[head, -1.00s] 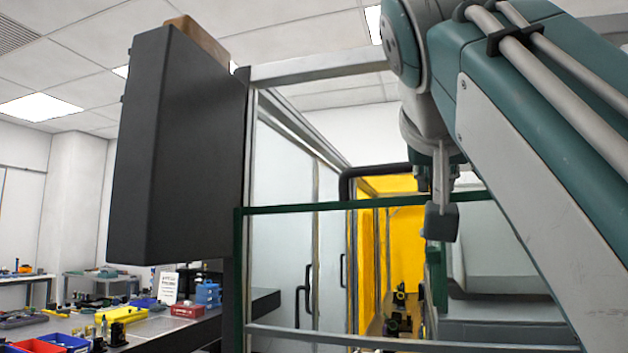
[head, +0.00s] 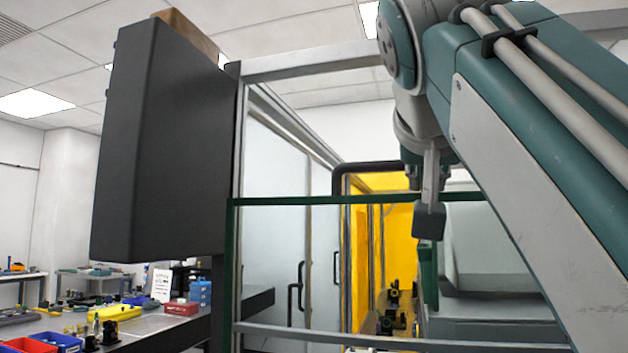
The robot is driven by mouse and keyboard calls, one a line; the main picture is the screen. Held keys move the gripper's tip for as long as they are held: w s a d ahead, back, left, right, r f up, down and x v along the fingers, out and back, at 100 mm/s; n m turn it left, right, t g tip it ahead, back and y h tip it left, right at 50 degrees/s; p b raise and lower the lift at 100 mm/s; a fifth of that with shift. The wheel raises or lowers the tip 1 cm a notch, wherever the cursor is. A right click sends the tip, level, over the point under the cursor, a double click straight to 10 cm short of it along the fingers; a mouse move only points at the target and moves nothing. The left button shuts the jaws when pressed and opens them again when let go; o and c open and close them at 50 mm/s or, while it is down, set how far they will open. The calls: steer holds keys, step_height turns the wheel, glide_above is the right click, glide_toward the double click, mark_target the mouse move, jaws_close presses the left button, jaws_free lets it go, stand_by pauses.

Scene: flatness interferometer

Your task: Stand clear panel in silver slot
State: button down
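The clear panel (head: 275,201) is a see-through sheet with dark green edges. Its top edge runs almost level across the middle of the head view, and its left edge drops to the bottom of the picture. My gripper (head: 430,218) points down at the panel's top edge, right of the picture's middle. A grey finger pad covers part of that edge, and the gripper looks shut on the panel. The far finger is hard to see. A silver bar (head: 320,335) crosses low in the view; I cannot tell whether it belongs to the silver slot. The panel's lower edge is out of view.
A large dark box (head: 165,150) hangs at the left beside a silver-framed enclosure with glass doors (head: 275,240). A yellow screen (head: 398,250) stands behind. A bench at the lower left holds a blue bin (head: 60,342) and a yellow item (head: 115,312).

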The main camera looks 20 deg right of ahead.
steer(key=shift+d, duration=0.15)
steer(key=shift+w, duration=0.25)
steer(key=shift+w+d+f, duration=0.1)
steer(key=shift+w+d, duration=0.1)
steer(key=shift+w, duration=0.1)
stand_by(0.7)
steer(key=shift+w+d+f, duration=0.2)
steer(key=shift+w+d, duration=0.2)
steer(key=shift+w, duration=0.2)
steer(key=shift+w+d+f, duration=0.1)
steer(key=shift+w, duration=0.05)
stand_by(0.5)
steer(key=shift+w+d+f, duration=0.1)
steer(key=shift+w+f, duration=0.2)
steer(key=shift+f, duration=0.05)
stand_by(0.3)
